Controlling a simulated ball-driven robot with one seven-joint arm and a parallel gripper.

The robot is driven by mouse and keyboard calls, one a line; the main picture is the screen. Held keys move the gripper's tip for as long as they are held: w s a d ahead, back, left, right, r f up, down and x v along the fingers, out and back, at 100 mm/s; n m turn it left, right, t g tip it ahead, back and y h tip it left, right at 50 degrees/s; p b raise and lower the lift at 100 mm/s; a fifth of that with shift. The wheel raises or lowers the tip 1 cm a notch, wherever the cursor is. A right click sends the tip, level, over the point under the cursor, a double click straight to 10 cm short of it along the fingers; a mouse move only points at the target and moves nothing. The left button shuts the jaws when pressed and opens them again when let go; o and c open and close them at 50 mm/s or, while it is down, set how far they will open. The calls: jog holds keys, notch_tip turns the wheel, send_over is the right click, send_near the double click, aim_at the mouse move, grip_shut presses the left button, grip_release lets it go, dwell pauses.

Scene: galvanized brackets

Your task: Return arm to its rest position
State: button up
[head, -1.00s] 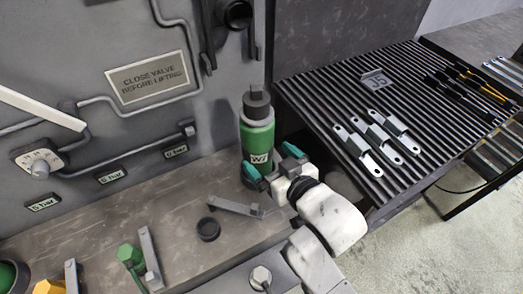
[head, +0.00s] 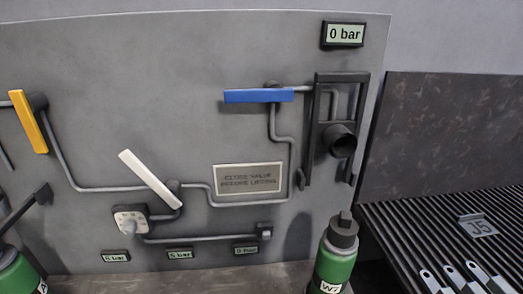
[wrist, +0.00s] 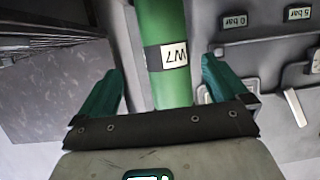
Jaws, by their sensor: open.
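My gripper (wrist: 163,88) shows in the wrist view with its two teal fingers spread wide apart. A green cylinder (wrist: 165,85) with a dark band and a white W7 label stands beyond the fingers, in line with the gap between them. I cannot tell how far it is from the fingertips. In the head view the same green cylinder (head: 335,262), with a dark cap, stands upright at the lower right of the panel. My arm and gripper are out of the head view.
A grey panel (head: 100,75) carries pipes, a yellow lever (head: 29,122), a white lever (head: 150,179), a blue lever (head: 258,96) and a 0 bar display (head: 343,34). A ribbed rack (head: 420,225) holds metal brackets at right. Another green cylinder (head: 15,275) is at lower left.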

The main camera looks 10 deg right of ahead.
jog(key=s+d+f+g, duration=0.1)
jog(key=f+g, duration=0.1)
jog(key=f, duration=0.1)
jog(key=s+d+f+g, duration=0.2)
jog(key=f, duration=0.1)
jog(key=s+d+f+g, duration=0.1)
jog(key=s+f+g, duration=0.1)
jog(key=shift+d+f+m+h, duration=0.3)
jog(key=shift+f, duration=0.1)
jog(key=s+d+f+g, duration=0.2)
jog(key=s+f+g, duration=0.5)
jog(key=s, duration=0.7)
jog(key=shift+f, duration=0.8)
